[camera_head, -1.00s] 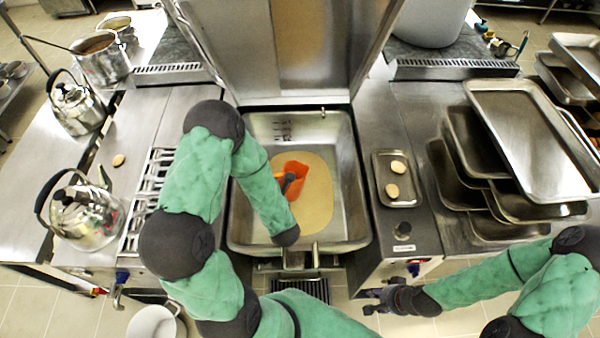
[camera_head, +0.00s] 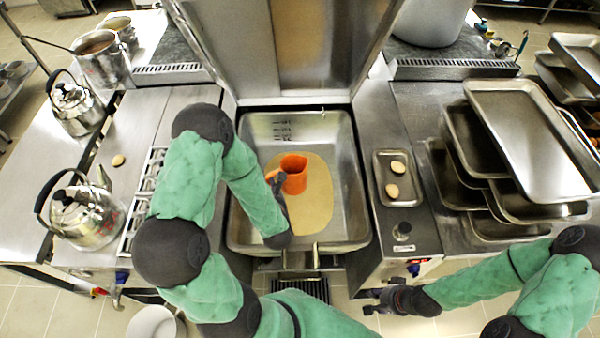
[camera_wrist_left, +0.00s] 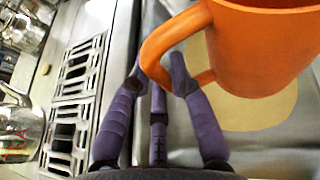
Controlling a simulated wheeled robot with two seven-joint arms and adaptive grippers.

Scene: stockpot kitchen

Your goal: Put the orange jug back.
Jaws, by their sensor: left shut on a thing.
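The orange jug (camera_head: 294,174) is held upright over the large steel pan (camera_head: 350,200), above the tan liquid (camera_head: 318,205) in it. My left gripper (camera_head: 276,185) is shut on the jug's handle. In the left wrist view the purple fingers (camera_wrist_left: 160,80) close around the handle, and the jug (camera_wrist_left: 260,55) fills the upper right. The jug's inside is hidden in the wrist view. My right gripper (camera_head: 372,301) is low at the front, right of the pan and away from the jug; its finger opening is too small to tell.
The raised lid (camera_head: 300,50) stands behind the pan. A small tray (camera_head: 398,200) with two pale oval pieces lies to the right. Stacked trays (camera_head: 530,140) crowd the far right. Kettles (camera_head: 85,215) stand left, beside a grate (camera_head: 145,200). Bare counter shows left of the pan.

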